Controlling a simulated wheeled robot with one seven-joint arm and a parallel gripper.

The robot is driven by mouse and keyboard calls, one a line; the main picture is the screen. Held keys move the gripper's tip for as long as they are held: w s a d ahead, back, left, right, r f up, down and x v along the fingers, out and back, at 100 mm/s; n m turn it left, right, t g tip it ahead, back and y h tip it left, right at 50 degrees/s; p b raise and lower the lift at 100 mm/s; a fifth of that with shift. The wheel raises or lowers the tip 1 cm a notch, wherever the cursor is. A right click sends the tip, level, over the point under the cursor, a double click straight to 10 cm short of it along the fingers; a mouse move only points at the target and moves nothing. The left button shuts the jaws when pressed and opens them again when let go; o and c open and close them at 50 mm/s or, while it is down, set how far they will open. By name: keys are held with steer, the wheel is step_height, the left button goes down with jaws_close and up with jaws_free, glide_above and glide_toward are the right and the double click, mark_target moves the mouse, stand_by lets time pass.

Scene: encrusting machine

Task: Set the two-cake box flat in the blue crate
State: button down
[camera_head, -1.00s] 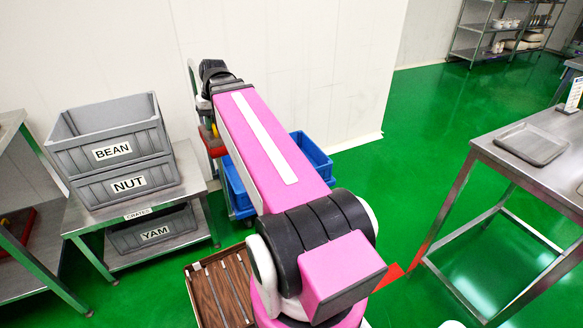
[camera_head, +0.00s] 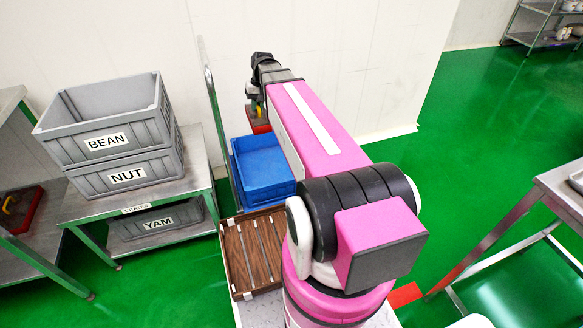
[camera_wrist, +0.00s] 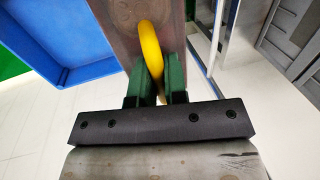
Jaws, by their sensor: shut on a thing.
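The two-cake box (camera_head: 258,127) is dark red with a yellow loop handle (camera_wrist: 151,48). My gripper (camera_wrist: 158,83) has its green fingers shut on this handle. The box's brown face (camera_wrist: 120,20) shows beyond the fingers in the wrist view; the rest of it is cut off. In the head view my gripper (camera_head: 253,92) is partly hidden by my pink arm, and the box hangs below it, over or just behind the crate's back edge. The blue crate (camera_head: 262,178) looks empty where visible; my arm covers its right part. In the wrist view the crate (camera_wrist: 88,71) is at upper left.
A tall metal rail (camera_head: 213,110) rises left of the crate. A slatted brown tray (camera_head: 232,262) lies in front of it. Grey labelled crates (camera_head: 115,140) stand on a rack at left. Another red box (camera_head: 20,208) sits far left. A steel table (camera_head: 565,185) is at right.

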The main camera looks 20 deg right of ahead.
steer(key=w+f, duration=0.2)
steer(key=f, duration=1.1)
steer(key=w+f, duration=0.3)
steer(key=f, duration=1)
steer(key=w+f, duration=0.3)
steer(key=f, duration=0.9)
steer(key=shift+f, duration=0.4)
steer(key=shift+f, duration=0.1)
steer(key=c, duration=1.4)
jaws_free()
steer(key=shift+c, duration=0.2)
steer(key=o, duration=0.3)
